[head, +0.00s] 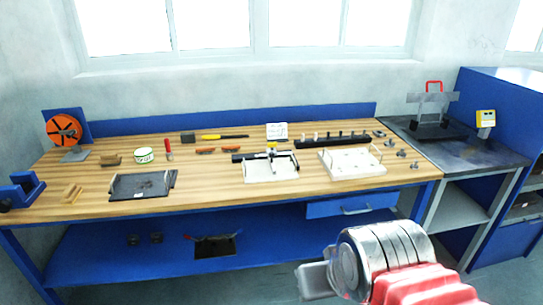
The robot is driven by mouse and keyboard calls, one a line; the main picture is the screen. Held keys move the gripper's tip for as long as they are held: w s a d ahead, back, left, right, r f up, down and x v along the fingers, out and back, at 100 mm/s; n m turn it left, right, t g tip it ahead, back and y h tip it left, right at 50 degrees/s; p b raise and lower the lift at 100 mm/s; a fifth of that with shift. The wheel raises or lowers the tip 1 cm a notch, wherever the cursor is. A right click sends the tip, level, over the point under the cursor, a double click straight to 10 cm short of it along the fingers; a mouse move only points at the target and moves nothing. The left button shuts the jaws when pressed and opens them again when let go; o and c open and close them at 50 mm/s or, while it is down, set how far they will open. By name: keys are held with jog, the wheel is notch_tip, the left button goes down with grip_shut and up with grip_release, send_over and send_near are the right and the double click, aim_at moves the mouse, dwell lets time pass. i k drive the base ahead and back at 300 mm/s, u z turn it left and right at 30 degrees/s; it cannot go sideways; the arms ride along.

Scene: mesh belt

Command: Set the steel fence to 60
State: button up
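A white base plate (262,179) lies on the middle of the wooden bench. A dark rail (246,157) runs along its back edge. A small steel-and-black assembly (271,158) stands across the plate and looks like the steel fence. A small yellow part shows at its far end. Any scale marks or numbers are too small to read. My arm reaches in at the lower right, in front of the bench and well apart from the plate. A grey block at its end looks like my gripper (315,281). I cannot make out its fingers or whether it holds anything.
A white board with wire handles (350,166) is just right of the plate. A dark mat (141,187) lies at the left. Hand tools and a black block with pegs (331,141) lie behind. A drawer (350,207) is under the bench. The front bench edge is mostly clear.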

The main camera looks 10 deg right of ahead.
aim_at(270, 154)
jog(key=u, duration=0.1)
jog(key=i, duration=0.8)
jog(key=u, duration=0.35)
jog(key=i, duration=1.2)
jog(key=u, duration=0.1)
